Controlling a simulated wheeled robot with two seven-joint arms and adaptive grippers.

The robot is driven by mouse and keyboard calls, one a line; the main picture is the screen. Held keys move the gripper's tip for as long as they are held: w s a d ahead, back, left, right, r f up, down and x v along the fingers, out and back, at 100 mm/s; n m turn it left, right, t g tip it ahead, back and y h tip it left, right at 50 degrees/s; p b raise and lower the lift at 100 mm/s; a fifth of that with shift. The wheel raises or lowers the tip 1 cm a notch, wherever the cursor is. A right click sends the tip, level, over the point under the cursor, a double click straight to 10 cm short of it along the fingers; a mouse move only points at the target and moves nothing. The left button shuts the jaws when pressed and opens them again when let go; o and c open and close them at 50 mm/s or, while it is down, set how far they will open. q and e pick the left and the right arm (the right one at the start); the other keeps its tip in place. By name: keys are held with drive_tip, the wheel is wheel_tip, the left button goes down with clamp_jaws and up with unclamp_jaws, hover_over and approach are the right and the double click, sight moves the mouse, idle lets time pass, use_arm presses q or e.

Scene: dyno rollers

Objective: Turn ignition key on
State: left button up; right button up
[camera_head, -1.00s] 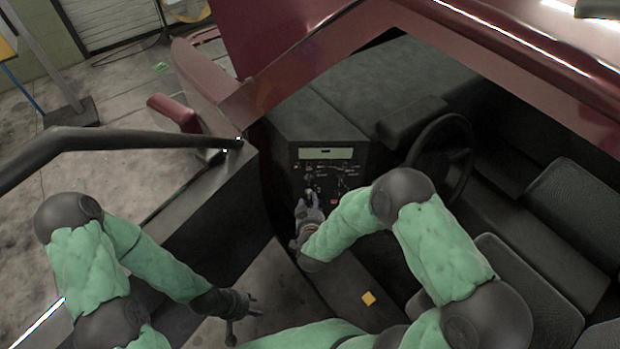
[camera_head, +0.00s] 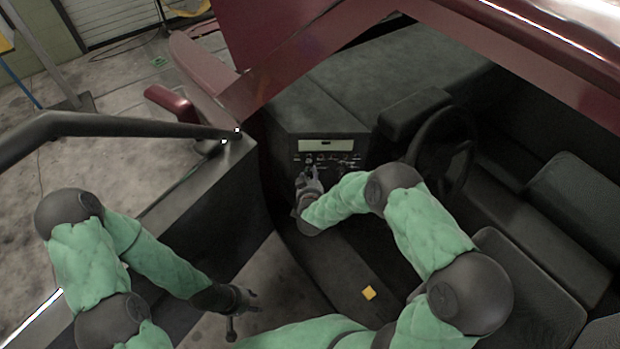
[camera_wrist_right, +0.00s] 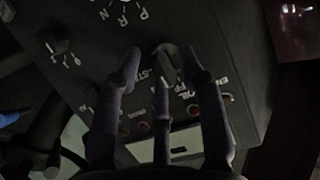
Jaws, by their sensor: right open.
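The dark control panel (camera_head: 330,158) stands at the front of the vehicle cab. In the right wrist view, the panel (camera_wrist_right: 225,60) carries white lettering, including P, R and N. A grey key-like knob (camera_wrist_right: 165,62) sticks out between my right gripper's fingertips. I cannot read its own label clearly, so whether it is the ignition key is unsure. My right gripper (camera_head: 312,173) is at the panel with its fingers open on both sides of the knob (camera_wrist_right: 163,72). I see no clear contact. My left gripper (camera_head: 248,308) hangs open and empty, low beside the cab.
A second round knob (camera_wrist_right: 58,45) sits at the panel's upper left in the wrist view. The steering wheel (camera_head: 443,150) is right of the panel. The open door (camera_head: 190,185) lies left. Seats (camera_head: 520,280) fill the right.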

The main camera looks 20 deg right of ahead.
clamp_jaws()
idle(0.3)
drive_tip(key=shift+d+f+m+t+y+b, duration=0.15)
drive_tip(key=shift+m+t+y+b, duration=0.55)
drive_tip(key=shift+m+b, duration=1.4)
drive_tip(key=shift+d+f+m+t+y+b, duration=0.15)
drive_tip(key=shift+m+y+b, duration=0.9)
drive_tip(key=shift+b, duration=2)
drive_tip(key=shift+a, duration=0.1)
